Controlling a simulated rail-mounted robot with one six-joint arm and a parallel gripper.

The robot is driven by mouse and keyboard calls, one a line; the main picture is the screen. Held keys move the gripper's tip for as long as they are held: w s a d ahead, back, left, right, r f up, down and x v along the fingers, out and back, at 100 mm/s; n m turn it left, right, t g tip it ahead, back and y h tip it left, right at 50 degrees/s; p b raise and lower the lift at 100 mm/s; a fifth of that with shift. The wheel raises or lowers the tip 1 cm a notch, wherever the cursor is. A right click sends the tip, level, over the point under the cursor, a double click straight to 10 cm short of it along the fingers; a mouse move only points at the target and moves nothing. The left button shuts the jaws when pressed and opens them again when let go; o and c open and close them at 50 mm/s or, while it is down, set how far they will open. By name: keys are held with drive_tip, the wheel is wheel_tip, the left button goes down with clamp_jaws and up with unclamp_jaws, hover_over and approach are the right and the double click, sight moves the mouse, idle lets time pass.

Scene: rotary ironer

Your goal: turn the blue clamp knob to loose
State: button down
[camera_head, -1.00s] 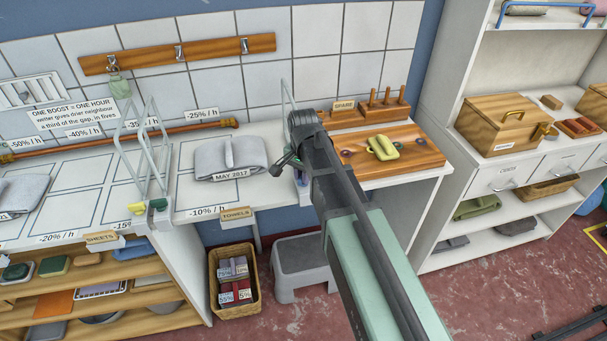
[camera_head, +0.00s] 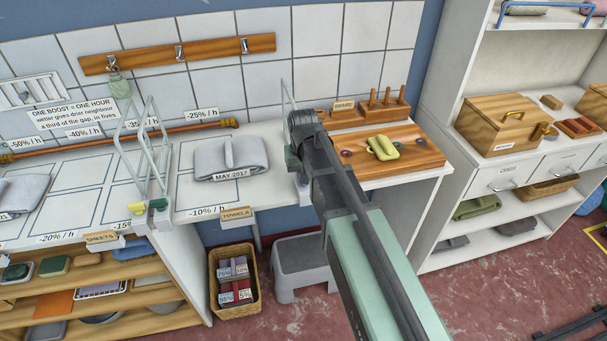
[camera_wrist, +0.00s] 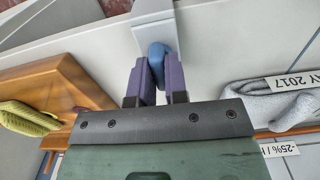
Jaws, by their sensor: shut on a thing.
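The blue clamp knob (camera_wrist: 157,52) sits between the two purple fingers of my gripper (camera_wrist: 158,66) in the wrist view. The fingers are shut on it, one on each side. A pale grey clamp bracket (camera_wrist: 152,12) is just beyond the knob, at the table's front edge. In the head view my arm covers the knob, and I cannot make out the fingertips there. Part of the pale bracket (camera_head: 304,194) shows below my wrist. I cannot read the knob's turn setting.
A folded grey towel (camera_head: 230,157) labelled MAY 2017 lies left of my arm. A wire stand (camera_head: 146,150) rises at left. A grey step stool (camera_head: 300,265) is below.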

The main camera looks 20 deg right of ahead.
drive_tip(key=shift+n, duration=0.3)
drive_tip(key=c, duration=1.1)
unclamp_jaws()
drive_tip(key=shift+c, duration=0.2)
wheel_tip(320, 180, up, 11)
drive_tip(key=p, duration=1)
drive_tip(key=shift+p, duration=0.4)
drive_tip(key=shift+f, duration=0.1)
